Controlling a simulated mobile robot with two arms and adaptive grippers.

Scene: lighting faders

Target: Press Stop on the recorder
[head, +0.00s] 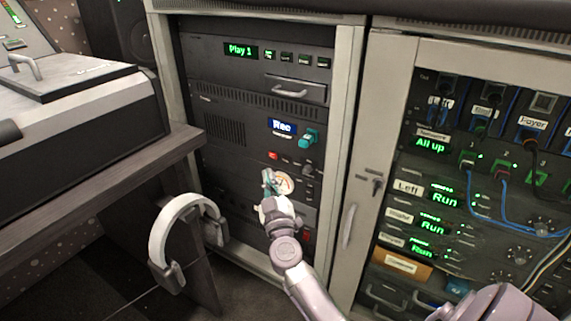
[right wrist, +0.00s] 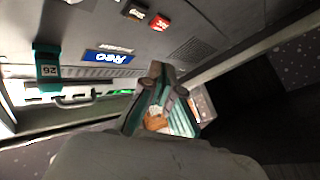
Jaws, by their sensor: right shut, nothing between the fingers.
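The recorder (head: 255,140) is a dark rack unit with a blue display reading "Rec" (head: 282,126). Below the display are a small red button (head: 272,155) and a darker button (head: 287,158) to its right. In the right wrist view, the display (right wrist: 108,58) appears upside down, with the red button (right wrist: 160,22) and dark button (right wrist: 136,13) near the top; their labels are too small to read surely. My right gripper (head: 269,179) is shut and empty, below the buttons and apart from them. It also shows in the right wrist view (right wrist: 158,75). My left gripper is not in view.
A teal tag (head: 309,138) sticks out right of the display. White headphones (head: 185,215) hang at the desk's edge on the left. A patch rack (head: 480,150) stands on the right.

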